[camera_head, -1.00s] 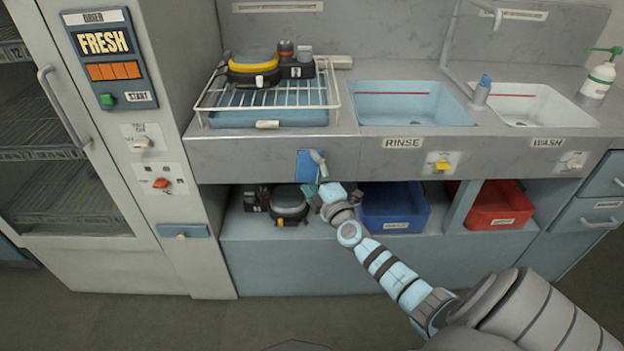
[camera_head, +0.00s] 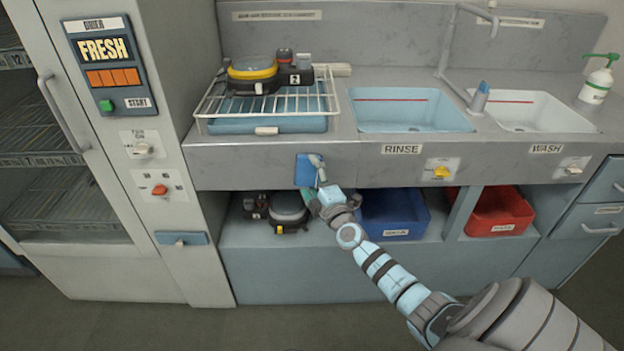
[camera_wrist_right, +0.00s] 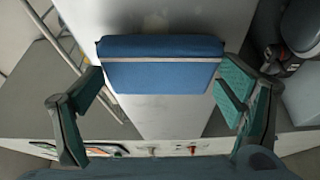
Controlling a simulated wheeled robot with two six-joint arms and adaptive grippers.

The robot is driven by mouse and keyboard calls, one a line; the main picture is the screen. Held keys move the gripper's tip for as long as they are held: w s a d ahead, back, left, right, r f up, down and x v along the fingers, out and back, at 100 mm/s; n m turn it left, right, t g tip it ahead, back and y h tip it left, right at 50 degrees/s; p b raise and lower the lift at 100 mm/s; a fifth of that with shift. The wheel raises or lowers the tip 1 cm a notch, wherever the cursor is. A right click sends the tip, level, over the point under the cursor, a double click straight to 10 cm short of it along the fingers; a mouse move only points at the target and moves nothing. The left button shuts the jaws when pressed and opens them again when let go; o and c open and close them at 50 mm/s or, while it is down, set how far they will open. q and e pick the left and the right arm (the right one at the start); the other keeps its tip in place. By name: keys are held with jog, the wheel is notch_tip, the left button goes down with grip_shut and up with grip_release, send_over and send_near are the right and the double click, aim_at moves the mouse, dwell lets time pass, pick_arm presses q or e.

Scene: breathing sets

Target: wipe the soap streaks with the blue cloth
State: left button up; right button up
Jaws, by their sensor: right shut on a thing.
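The blue cloth (camera_head: 304,170) shows as a blue square against the counter's front face, below the drying rack. My right gripper (camera_head: 317,182) is at the cloth and partly covers its right side. In the right wrist view the cloth (camera_wrist_right: 160,68) is a folded blue block with a pale stripe. It lies between the two green-padded fingers of the right gripper (camera_wrist_right: 165,85), which is shut on it. I cannot make out any soap streaks. My left gripper is not in view.
Below are a blue crate (camera_head: 397,235), a red crate (camera_head: 502,228) and more gear. A dryer cabinet (camera_head: 130,270) stands left.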

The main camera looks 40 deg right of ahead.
jog(key=shift+w+d, duration=0.25)
jog(key=shift+r+b, duration=0.2)
jog(key=shift+b, duration=0.5)
dwell(0.6)
